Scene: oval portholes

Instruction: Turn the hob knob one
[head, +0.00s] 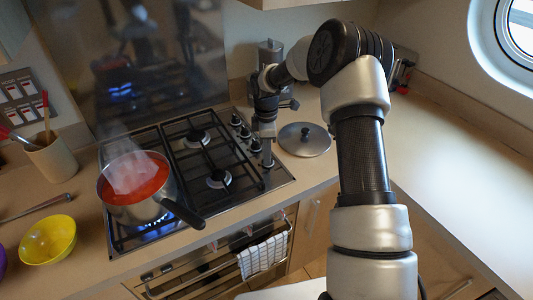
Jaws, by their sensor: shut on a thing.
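The black gas hob (200,185) is set into the worktop, with a column of several knobs along its right side. I cannot read the knob's angle. A blue flame (150,230) burns under the front left burner; the other burners I see show no flame.
A steaming pot of red sauce (135,185) sits on the hob, its handle (183,212) jutting forward. A round lid (304,139) lies close right of my gripper. A yellow bowl (48,240) and utensil pot (52,162) stand left. The right worktop (450,175) is clear.

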